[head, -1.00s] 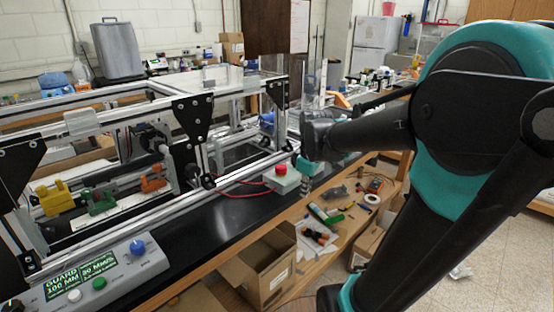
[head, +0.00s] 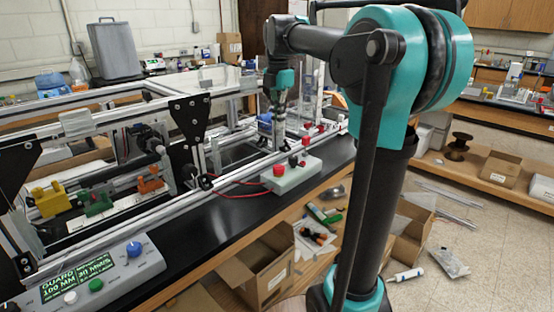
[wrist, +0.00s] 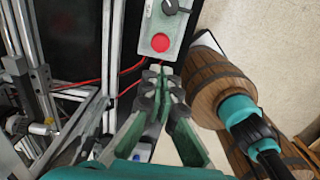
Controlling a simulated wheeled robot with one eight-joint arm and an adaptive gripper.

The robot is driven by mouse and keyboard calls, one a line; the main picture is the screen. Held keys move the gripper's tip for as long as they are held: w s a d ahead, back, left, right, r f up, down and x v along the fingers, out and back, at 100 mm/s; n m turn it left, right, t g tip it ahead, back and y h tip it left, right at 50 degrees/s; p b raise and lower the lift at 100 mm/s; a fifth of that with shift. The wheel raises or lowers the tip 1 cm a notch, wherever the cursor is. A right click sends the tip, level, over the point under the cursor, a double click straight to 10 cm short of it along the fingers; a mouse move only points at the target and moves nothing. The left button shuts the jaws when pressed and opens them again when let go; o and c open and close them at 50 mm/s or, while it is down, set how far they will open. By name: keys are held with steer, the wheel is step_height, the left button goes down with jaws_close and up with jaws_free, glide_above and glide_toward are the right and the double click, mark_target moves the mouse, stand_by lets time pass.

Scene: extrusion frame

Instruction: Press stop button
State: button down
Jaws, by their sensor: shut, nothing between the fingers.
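A pale grey control box (head: 297,178) sits on the black bench beside the frame rail, with a red button (head: 279,170) and a black knob (head: 293,161) on top. The red button also shows in the wrist view (wrist: 161,42), near the top centre, just beyond my fingertips. My gripper (wrist: 160,72) is shut and empty, its fingers pointing toward the box. In the head view my gripper (head: 279,146) hangs pointing down, close to the box and above and behind the red button in the picture. I see no clear contact; the exact gap cannot be told.
A second panel (head: 110,275) with a display, a blue knob, and green and white buttons stands at the front left. Aluminium frame rails (head: 150,210) run along the bench. A red cable runs beside the box. A wooden barrel (wrist: 215,82) shows right of my fingers.

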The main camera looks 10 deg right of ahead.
mark_target(278, 167)
step_height(278, 167, down, 14)
steer(key=shift+f, duration=0.1)
stand_by(0.7)
steer(key=shift+f, duration=0.3)
steer(key=shift+s+f, duration=0.25)
steer(key=shift+f, duration=0.35)
